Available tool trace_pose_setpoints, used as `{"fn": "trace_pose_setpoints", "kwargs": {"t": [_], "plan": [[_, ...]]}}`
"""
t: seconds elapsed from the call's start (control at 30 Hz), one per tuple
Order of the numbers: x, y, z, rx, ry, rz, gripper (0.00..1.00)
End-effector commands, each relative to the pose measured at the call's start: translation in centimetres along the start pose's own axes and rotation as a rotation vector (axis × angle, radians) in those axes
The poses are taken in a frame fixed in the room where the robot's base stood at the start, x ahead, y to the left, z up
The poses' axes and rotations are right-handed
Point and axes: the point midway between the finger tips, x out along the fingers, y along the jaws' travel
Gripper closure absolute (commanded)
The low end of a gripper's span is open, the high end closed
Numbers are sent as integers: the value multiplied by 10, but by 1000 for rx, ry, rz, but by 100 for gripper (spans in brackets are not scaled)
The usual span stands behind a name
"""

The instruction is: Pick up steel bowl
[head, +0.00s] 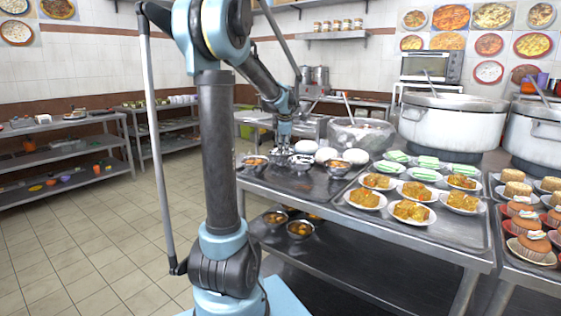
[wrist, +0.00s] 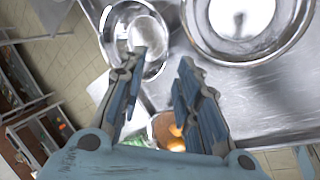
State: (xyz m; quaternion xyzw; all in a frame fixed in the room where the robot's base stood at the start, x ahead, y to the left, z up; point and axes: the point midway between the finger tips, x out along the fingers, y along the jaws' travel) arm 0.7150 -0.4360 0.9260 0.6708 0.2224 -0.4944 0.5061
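My gripper (wrist: 163,60) is open, with nothing between its fingers. In the wrist view a shiny steel bowl (wrist: 112,24) lies at the upper left, and the left fingertip overlaps its rim in the picture. I cannot tell whether they touch. A larger round steel bowl (wrist: 206,45) is at the upper right, beyond the right finger. A bowl with orange food (wrist: 165,128) shows partly between the finger bases. In the head view my gripper (head: 284,140) points down over the steel bowls (head: 301,163) at the table's left end.
Food-filled bowls (head: 255,161) and (head: 337,166) stand beside the empty ones. White rounded items (head: 326,154) and plates of yellow food (head: 411,211) are to the right. A large pot (head: 452,125) stands behind. Bare metal tabletop (wrist: 270,100) shows right of my fingers.

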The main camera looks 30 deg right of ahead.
Motion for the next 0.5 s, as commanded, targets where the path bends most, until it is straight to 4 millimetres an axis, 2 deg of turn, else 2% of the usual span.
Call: {"fn": "trace_pose_setpoints", "kwargs": {"t": [0.1,0.37,0.5], "plan": [[15,0,0,0,0,0,70],[30,0,0,1,0,0,70],[46,-1,2,0,0,0,70]]}}
